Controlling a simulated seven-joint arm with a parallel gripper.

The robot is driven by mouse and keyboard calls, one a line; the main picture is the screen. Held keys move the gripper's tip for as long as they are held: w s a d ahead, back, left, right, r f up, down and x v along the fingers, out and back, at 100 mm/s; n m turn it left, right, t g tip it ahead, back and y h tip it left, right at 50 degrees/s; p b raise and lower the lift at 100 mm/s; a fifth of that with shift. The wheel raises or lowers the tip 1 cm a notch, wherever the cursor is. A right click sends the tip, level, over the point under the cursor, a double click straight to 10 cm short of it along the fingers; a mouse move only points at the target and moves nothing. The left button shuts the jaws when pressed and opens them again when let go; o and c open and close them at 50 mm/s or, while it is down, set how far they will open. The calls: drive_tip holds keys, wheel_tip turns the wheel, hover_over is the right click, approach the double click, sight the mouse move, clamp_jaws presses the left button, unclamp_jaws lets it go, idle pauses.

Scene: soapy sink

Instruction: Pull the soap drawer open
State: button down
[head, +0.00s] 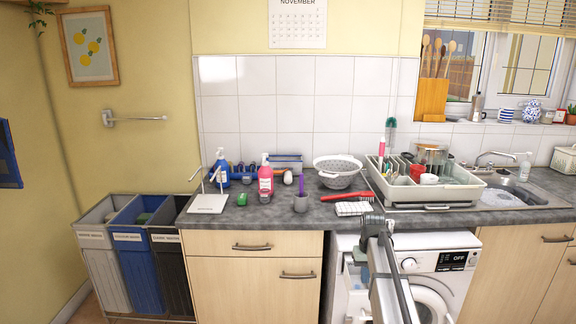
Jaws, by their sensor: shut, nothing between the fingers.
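The white washing machine (455,245) stands under the counter, with its dial, its display reading OFF and its round door to the right of my arm. The soap drawer would be in the upper left of its front; my arm covers much of that area, and I cannot tell how far the drawer is out. My arm comes up from the bottom edge and bends at counter height. My gripper (352,264) is small and partly hidden just left of the arm, in front of the machine's upper left. It looks shut, with nothing visible held. I cannot tell whether it touches the drawer.
A wooden drawer and cupboard (252,272) stand left of the machine, another cupboard (530,265) to its right. The counter (250,215) above holds a colander (338,171), bottles and a dish rack (440,193). Several bins (140,255) stand at the left.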

drive_tip(key=shift+r, duration=2.8)
drive_tip(key=s+a+f+n+h, duration=0.1)
drive_tip(key=s+a+f, duration=0.4)
drive_tip(key=a+f, duration=0.75)
drive_tip(key=s+d+f+g, duration=0.1)
drive_tip(key=s+f, duration=0.5)
drive_tip(key=f, duration=0.3)
drive_tip(key=s+d+f+g, duration=0.1)
drive_tip(key=s+f+g, duration=0.1)
drive_tip(key=s+f, duration=0.6)
drive_tip(key=s+f+g, duration=0.1)
drive_tip(key=s+f, duration=0.5)
drive_tip(key=s, duration=0.5)
drive_tip(key=s+d+f+g, duration=0.1)
drive_tip(key=s+f, duration=0.5)
drive_tip(key=s, duration=0.5)
drive_tip(key=s+d+f+m+g+y, duration=0.1)
drive_tip(key=s+f, duration=0.6)
drive_tip(key=s, duration=0.4)
drive_tip(key=shift+s+g, duration=0.35)
drive_tip(key=shift+g, duration=0.05)
